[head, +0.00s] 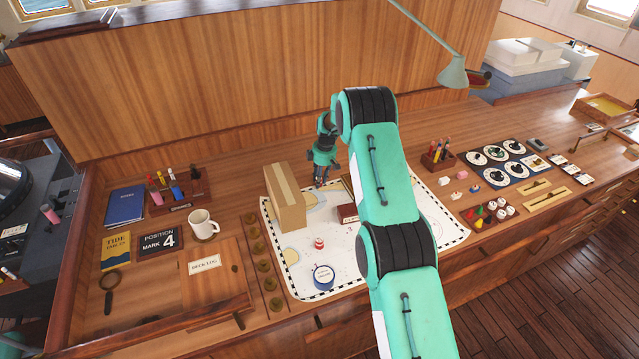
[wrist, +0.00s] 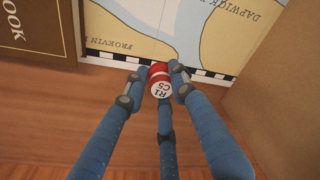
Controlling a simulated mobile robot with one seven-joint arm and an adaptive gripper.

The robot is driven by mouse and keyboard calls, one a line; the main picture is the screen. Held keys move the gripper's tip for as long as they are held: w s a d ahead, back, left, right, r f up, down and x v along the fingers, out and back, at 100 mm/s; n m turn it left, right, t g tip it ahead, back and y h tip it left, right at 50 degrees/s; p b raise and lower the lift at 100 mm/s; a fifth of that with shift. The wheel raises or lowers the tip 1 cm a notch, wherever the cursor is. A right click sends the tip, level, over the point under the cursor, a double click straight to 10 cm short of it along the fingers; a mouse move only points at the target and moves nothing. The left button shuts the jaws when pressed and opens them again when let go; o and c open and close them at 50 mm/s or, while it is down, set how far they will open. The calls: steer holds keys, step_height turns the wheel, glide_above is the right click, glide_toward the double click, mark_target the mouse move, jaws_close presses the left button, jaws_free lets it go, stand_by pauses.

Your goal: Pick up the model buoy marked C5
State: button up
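A cardboard box (head: 286,197) stands close left of my gripper; its side (wrist: 283,90) fills the right of the wrist view. A dark book (wrist: 38,33) lies opposite. Another red and white buoy (head: 319,243) and a blue round item (head: 323,276) are on the chart.

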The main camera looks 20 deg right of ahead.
steer(key=shift+r, duration=0.1)
stand_by(0.3)
steer(key=shift+r, duration=0.75)
steer(key=shift+r+b, duration=0.35)
steer(key=shift+r, duration=0.55)
steer(key=s+a, duration=0.1)
steer(key=s, duration=0.4)
steer(key=s+a+r+b, duration=0.1)
steer(key=s, duration=0.4)
steer(key=s+a, duration=0.1)
steer(key=s, duration=0.4)
steer(key=shift+s+r+b, duration=0.25)
steer(key=shift+s+b, duration=0.1)
steer(key=shift+r, duration=0.15)
